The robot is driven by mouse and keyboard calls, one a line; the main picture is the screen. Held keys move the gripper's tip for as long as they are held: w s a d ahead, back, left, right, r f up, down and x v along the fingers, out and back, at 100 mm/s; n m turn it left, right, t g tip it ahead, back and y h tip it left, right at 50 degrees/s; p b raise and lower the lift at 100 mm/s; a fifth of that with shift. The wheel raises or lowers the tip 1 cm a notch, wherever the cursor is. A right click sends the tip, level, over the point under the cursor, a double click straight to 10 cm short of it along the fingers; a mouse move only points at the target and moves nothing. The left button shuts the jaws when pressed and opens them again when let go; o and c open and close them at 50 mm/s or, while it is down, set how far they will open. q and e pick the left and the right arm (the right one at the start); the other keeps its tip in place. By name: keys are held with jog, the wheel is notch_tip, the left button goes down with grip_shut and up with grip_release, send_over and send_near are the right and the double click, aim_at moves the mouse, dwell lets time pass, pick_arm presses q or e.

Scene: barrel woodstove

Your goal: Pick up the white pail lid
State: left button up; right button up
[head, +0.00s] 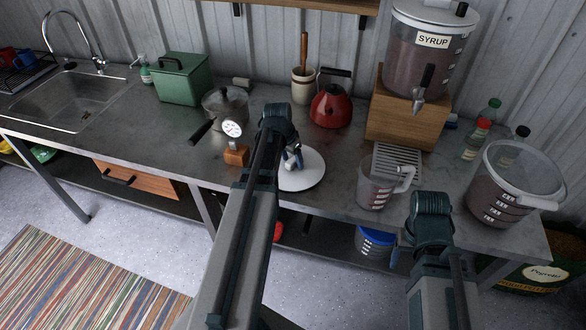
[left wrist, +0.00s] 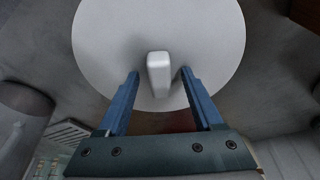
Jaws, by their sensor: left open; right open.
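The white pail lid (head: 308,174) lies flat on the grey counter in the head view, near its front edge. In the left wrist view the lid (left wrist: 205,45) is a white disc with a raised block-shaped handle (left wrist: 159,72) in its middle. My left gripper (head: 293,157) is over the lid. Its two blue fingers (left wrist: 158,92) are open, one on each side of the handle, with a gap on both sides. My right gripper (head: 397,254) is open and empty, low in front of the counter edge, partly hidden by its own arm.
A clear measuring jug (head: 374,190) stands right of the lid. A red kettle (head: 331,106) and the syrup dispenser (head: 425,55) are behind. An open clear pail (head: 505,190) stands at the right end.

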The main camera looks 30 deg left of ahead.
pick_arm(q)
grip_shut()
jog(key=shift+r, duration=0.1)
pick_arm(e)
jog(key=shift+r, duration=0.1)
